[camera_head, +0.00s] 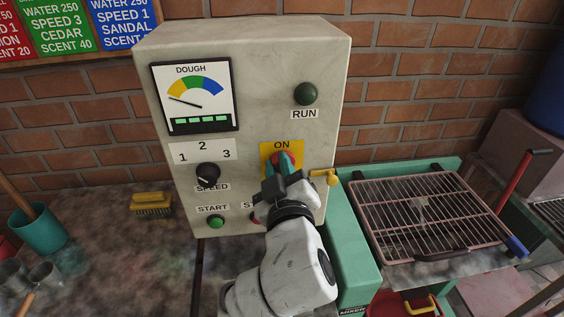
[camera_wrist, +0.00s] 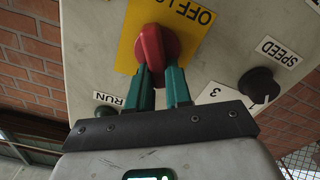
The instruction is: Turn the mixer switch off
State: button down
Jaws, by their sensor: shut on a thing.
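In the wrist view, upside down, the green fingers of my gripper (camera_wrist: 160,73) are shut on the red knob's handle (camera_wrist: 152,45). "OFF" shows on the yellow plate (camera_wrist: 200,35) there. I cannot tell which position the knob is set to.
A black speed dial (camera_head: 207,175), a green START button (camera_head: 216,221) and a dark RUN lamp (camera_head: 305,94) are on the same panel. A yellow-handled lever (camera_head: 326,177) sticks out just right of my gripper. A wire rack (camera_head: 430,215) stands farther right.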

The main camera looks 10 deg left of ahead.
jog(key=n+p, duration=0.1)
jog(key=n, duration=0.2)
jog(key=f+n+p, duration=0.1)
jog(key=n+p, duration=0.1)
jog(key=n, duration=0.2)
jog(key=a+n+p, duration=0.1)
jog(key=n, duration=0.3)
jog(key=shift+s+f, duration=0.1)
jog(key=shift+f, duration=0.2)
jog(key=shift+f+n, duration=0.1)
jog(key=shift+n, duration=0.2)
jog(key=c, duration=1)
grip_release()
jog(key=shift+c, duration=0.2)
jog(key=shift+s+d, duration=0.1)
jog(key=shift+s, duration=0.05)
jog(key=b+v, duration=0.1)
jog(key=v, duration=0.9)
jog(key=shift+s, duration=0.25)
